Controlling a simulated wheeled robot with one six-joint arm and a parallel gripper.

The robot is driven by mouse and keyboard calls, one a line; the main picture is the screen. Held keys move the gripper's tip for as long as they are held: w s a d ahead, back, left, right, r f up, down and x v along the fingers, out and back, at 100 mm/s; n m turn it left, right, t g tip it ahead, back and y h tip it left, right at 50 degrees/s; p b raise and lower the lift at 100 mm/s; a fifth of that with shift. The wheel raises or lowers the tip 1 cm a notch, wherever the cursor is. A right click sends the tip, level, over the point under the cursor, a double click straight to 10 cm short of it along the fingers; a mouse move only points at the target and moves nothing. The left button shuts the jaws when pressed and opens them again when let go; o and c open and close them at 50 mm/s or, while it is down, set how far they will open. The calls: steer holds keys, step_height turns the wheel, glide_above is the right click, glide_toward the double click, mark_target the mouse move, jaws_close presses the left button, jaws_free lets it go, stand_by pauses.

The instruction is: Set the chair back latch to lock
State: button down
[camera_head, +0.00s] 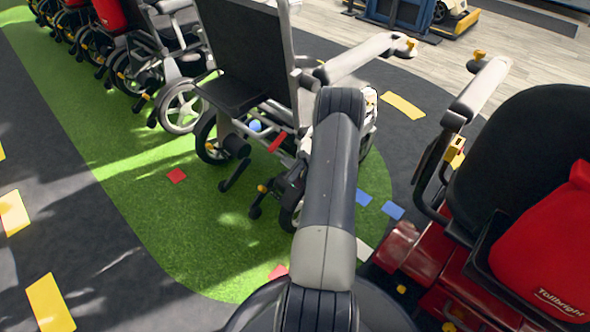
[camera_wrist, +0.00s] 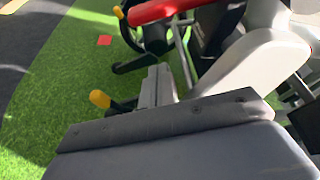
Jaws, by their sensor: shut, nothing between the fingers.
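A grey-framed wheelchair with a black back panel (camera_head: 248,62) stands on green ground in the middle of the head view, partly behind my arm. In the wrist view my gripper (camera_wrist: 157,76) has its two pale fingers together, with nothing between them. A black lever with a yellow tip (camera_wrist: 99,98) is just left of the fingers; I see no contact. A second yellow-tipped part (camera_wrist: 118,12) lies farther up, by a red bar (camera_wrist: 165,9). I cannot tell which part is the back latch, or its setting. My gripper is hidden in the head view.
A red scooter (camera_head: 410,248) with a black seat and red bag (camera_head: 555,240) stands close on the right. A row of wheelchairs (camera_head: 125,45) stands at the upper left. A pale armrest (camera_head: 355,60) juts out beyond my arm. Green ground (camera_head: 170,225) at left is open.

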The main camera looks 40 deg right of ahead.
mark_target(274, 151)
steer(key=x, duration=0.2)
steer(key=shift+w+a+f+b, duration=0.1)
steer(key=shift+w+f+b, duration=0.1)
steer(key=shift+f+b, duration=0.1)
steer(key=shift+w+a+r, duration=0.1)
steer(key=shift+a+r, duration=0.05)
steer(key=shift+r, duration=0.4)
steer(key=shift+w+a+r, duration=0.1)
steer(key=shift+r, duration=0.45)
steer(key=shift+s+a+r, duration=0.1)
steer(key=shift+a+r, duration=0.4)
steer(key=shift+r, duration=0.4)
steer(key=shift+a+r+m, duration=0.15)
steer(key=shift+r+m, duration=0.25)
steer(key=shift+m, duration=0.1)
steer(key=shift+a+r+m+y+p, duration=0.25)
steer(key=shift+r+m+y+p, duration=0.45)
steer(key=shift+m+p, duration=0.15)
steer(key=shift+a+r+m+y+p, duration=0.2)
steer(key=shift+r+m+y+p, duration=0.3)
steer(key=shift+m+y, duration=0.3)
steer(key=shift+r, duration=0.15)
